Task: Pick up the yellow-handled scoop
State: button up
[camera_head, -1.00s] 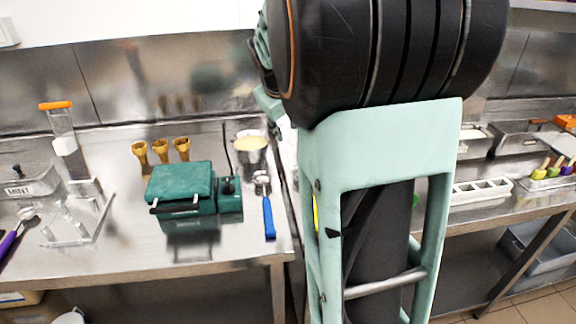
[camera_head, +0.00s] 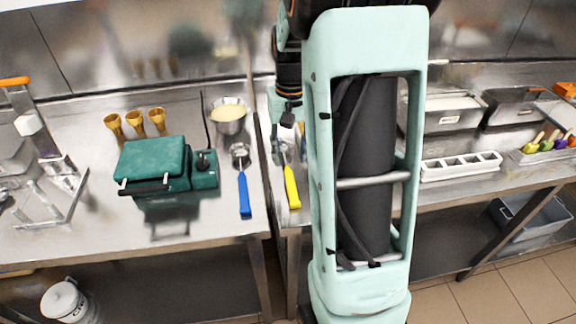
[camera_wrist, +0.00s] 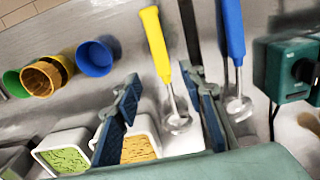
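The yellow-handled scoop (camera_head: 291,190) lies on the right-hand steel counter, near its left edge, with its handle toward the front. In the wrist view the yellow-handled scoop (camera_wrist: 155,42) appears between and beyond my fingertips, its metal bowl low in the gap. My gripper (camera_wrist: 160,76) is open, with nothing held between its fingers. In the head view my gripper shows only partly, over the counter near the scoop's metal end; my arm hides part of the area. I cannot tell the exact height above the scoop.
A blue-handled scoop (camera_head: 244,192) lies on the left counter, beside a green appliance (camera_head: 160,170) and a bowl (camera_head: 228,117). In the wrist view, containers with green (camera_wrist: 65,159) and orange contents stand close to my left finger, with cups (camera_wrist: 96,57) beyond.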

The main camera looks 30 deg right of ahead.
aim_at(289, 176)
notch_tip(289, 176, down, 8)
jog(key=shift+w+a+r+p, duration=0.1)
jog(key=shift+w+r+p, duration=0.05)
jog(key=shift+p, duration=0.3)
grip_shut()
